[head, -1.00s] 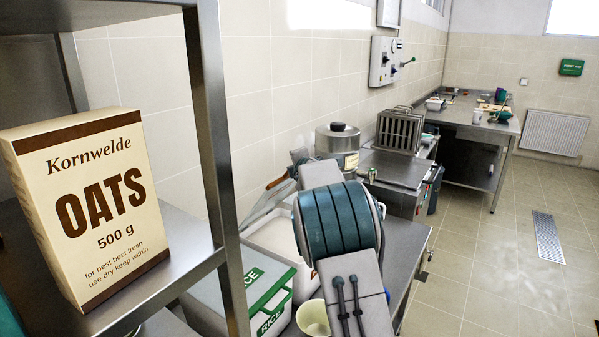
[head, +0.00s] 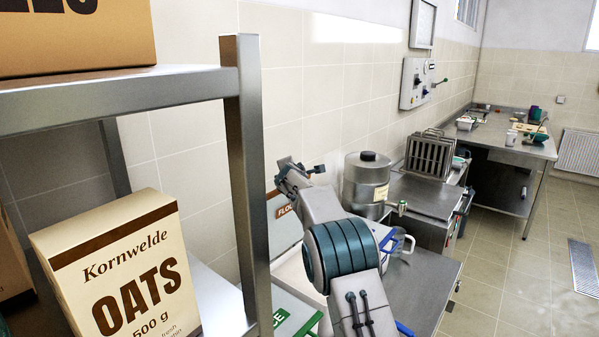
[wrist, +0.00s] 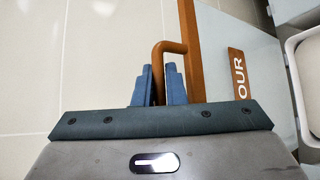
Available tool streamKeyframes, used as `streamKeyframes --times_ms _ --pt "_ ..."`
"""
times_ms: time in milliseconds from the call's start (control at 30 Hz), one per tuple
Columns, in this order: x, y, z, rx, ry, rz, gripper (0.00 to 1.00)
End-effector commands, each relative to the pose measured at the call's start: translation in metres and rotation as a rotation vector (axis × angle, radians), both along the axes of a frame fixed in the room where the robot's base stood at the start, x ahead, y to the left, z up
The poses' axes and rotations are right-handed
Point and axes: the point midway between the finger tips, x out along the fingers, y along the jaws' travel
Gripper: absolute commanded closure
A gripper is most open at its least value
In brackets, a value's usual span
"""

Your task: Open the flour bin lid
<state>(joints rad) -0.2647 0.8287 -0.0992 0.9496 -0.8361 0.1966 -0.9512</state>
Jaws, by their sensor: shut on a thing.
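The flour bin lid (head: 284,236) is a pale panel with an orange-brown edge and a brown "FLOUR" label, partly hidden by the shelf post and my arm. It stands steeply raised near the wall in the head view. In the wrist view the lid (wrist: 222,45) shows its label reading "OUR". My gripper (wrist: 158,82) is shut on the lid's orange-brown bent handle (wrist: 170,47). My gripper also shows in the head view (head: 283,172), above the lid. The white flour bin (head: 290,271) below is mostly hidden.
A shelf post (head: 247,180) and an oats box (head: 120,265) stand close at left. A green rice bin lid (head: 296,322) is at the bottom. A stockpot (head: 366,183) stands behind my arm, with a clear jug (head: 398,240) on the counter.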

Motion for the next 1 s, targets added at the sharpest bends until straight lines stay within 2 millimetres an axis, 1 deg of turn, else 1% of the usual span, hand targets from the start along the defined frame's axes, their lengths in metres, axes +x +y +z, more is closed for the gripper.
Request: streamKeyframes --times_ms 33,333,800,833,867,900,1000 --pt "0.002 0.002 0.004 -0.008 0.004 0.000 1.00" --pt "0.008 0.014 0.002 -0.038 0.029 0.004 1.00" --pt "0.008 0.015 0.001 -0.043 0.032 0.004 1.00" --pt "0.008 0.015 0.001 -0.044 0.033 0.004 0.81" --pt "0.008 0.015 0.001 -0.043 0.033 0.004 0.73" --pt "0.008 0.015 0.001 -0.043 0.033 0.004 0.68" --pt "0.008 0.015 0.001 -0.042 0.033 0.004 0.68"
